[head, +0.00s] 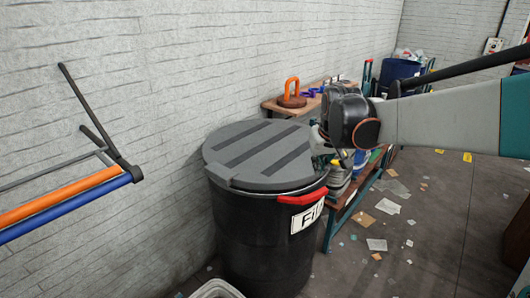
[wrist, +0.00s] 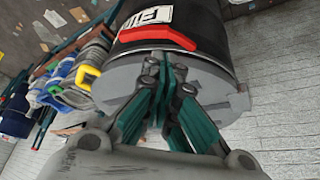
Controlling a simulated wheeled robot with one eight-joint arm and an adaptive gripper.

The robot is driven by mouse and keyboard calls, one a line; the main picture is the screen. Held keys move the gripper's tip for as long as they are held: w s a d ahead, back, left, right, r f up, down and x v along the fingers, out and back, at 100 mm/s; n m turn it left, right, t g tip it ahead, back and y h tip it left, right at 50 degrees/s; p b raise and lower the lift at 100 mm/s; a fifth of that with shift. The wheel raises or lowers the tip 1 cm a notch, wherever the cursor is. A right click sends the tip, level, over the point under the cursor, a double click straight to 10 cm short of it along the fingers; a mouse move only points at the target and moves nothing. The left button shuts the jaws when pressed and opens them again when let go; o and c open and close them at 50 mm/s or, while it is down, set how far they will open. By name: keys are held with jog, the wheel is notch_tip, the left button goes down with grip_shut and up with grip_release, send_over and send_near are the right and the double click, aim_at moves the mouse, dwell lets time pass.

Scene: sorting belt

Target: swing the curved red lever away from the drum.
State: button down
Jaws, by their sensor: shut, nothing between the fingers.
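The black drum (head: 262,240) stands against the brick wall with its grey lid (head: 258,155) on top. In the wrist view the drum (wrist: 190,18) appears upside down, at the top. The curved red lever (head: 302,197) lies along the drum's upper side, just below the lid rim, beside the white label (head: 307,216). It also shows in the wrist view (wrist: 157,38) as a red bar lying against the drum. My gripper (wrist: 164,58) is shut and empty, its teal fingers in front of the lid, with the tips close to the lever. Whether they touch it I cannot tell. In the head view my wrist is at the lid's right edge.
A wooden bench (head: 285,104) with an orange-handled tool (head: 292,92) stands behind the drum. Several containers (wrist: 75,78) stand beside the drum. A rack with orange and blue bars (head: 62,200) is at the left. Scraps lie on the floor at right.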

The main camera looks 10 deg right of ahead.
jog(key=w+d+f+m+g+p, duration=0.1)
jog(key=w+d+f+p, duration=0.3)
jog(key=w+d+f, duration=0.7)
jog(key=w, duration=0.3)
jog(key=shift+w+d+f+g, duration=0.2)
jog(key=shift+w+f+g, duration=0.1)
jog(key=shift+w, duration=0.1)
jog(key=b+x, duration=0.3)
jog(key=x, duration=0.7)
jog(key=shift+a, duration=0.1)
